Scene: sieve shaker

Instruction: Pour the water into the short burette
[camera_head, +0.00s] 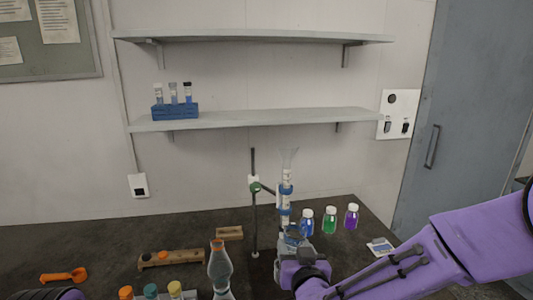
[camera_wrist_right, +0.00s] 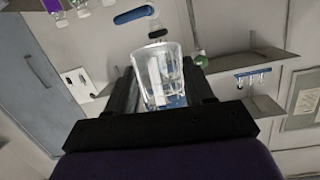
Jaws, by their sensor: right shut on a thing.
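A slim clear burette (camera_head: 286,178) with blue bands and a flared top stands upright beside a dark stand rod (camera_head: 254,215) with a green clamp knob. My right gripper (camera_head: 300,256) is just below and in front of the burette's lower part. In the right wrist view, the right gripper (camera_wrist_right: 162,88) is shut on a clear glass beaker (camera_wrist_right: 158,72), which sits between its two dark fingers. I cannot make out the water level in the beaker. Only a bit of my left arm shows at the bottom left; its gripper is out of view.
Blue, green and purple bottles (camera_head: 330,220) stand right of the burette. A glass flask (camera_head: 220,264) with an orange top stands at front. A wooden block (camera_head: 172,259), an orange spoon (camera_head: 63,276) and coloured caps lie left. A shelf (camera_head: 250,118) holds a blue tube rack (camera_head: 175,111).

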